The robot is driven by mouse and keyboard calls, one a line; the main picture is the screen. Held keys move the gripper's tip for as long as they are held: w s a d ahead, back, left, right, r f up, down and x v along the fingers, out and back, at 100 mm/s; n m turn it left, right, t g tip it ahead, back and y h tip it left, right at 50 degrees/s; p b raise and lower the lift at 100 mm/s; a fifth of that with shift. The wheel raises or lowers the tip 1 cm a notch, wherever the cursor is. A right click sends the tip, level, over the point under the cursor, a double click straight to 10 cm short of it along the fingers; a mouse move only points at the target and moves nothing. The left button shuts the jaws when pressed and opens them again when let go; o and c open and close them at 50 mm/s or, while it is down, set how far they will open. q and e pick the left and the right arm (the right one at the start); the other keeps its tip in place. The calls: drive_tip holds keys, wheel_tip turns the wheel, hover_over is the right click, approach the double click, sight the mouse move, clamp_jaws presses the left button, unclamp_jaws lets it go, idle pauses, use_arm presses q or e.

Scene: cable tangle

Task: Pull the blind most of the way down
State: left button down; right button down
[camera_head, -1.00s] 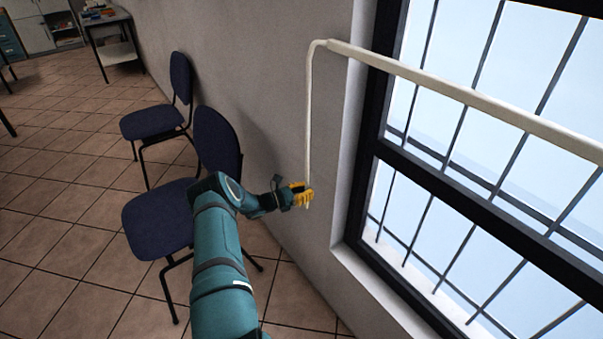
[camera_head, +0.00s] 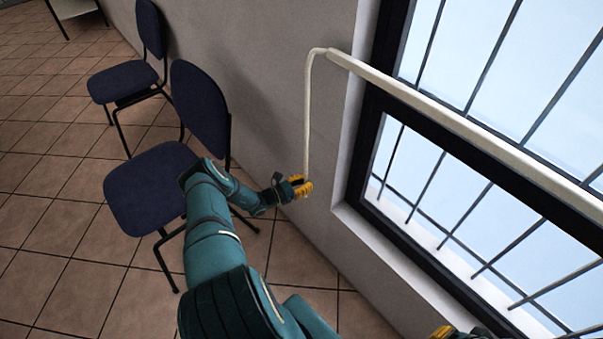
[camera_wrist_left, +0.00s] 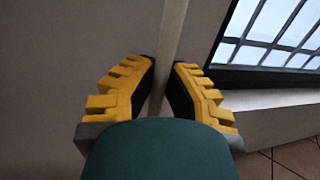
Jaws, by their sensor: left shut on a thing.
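The blind shows as a pale, slim roll or rail (camera_head: 450,122) running slantwise across the window. I cannot make out lowered fabric. A pale cord (camera_head: 307,115) hangs from its left end, along the grey wall. My left gripper (camera_head: 301,186) is shut on the cord low down, beside the wall. In the left wrist view the cord (camera_wrist_left: 173,35) runs down between the yellow fingers (camera_wrist_left: 163,85). A yellow part of my right gripper (camera_head: 442,333) shows at the bottom right edge, mostly cut off, so its jaws cannot be judged.
The dark-framed window (camera_head: 365,150) has bars outside and a pale sill (camera_head: 385,250). Two dark blue chairs, a near one (camera_head: 150,185) and a far one (camera_head: 122,82), stand along the wall left of my left arm. Tiled floor (camera_head: 50,230) is free further left.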

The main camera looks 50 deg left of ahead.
use_arm(q)
drive_tip(key=shift+f, duration=1.05)
drive_tip(key=c, duration=1)
unclamp_jaws()
drive_tip(key=v, duration=1.2)
drive_tip(key=shift+r, duration=0.1)
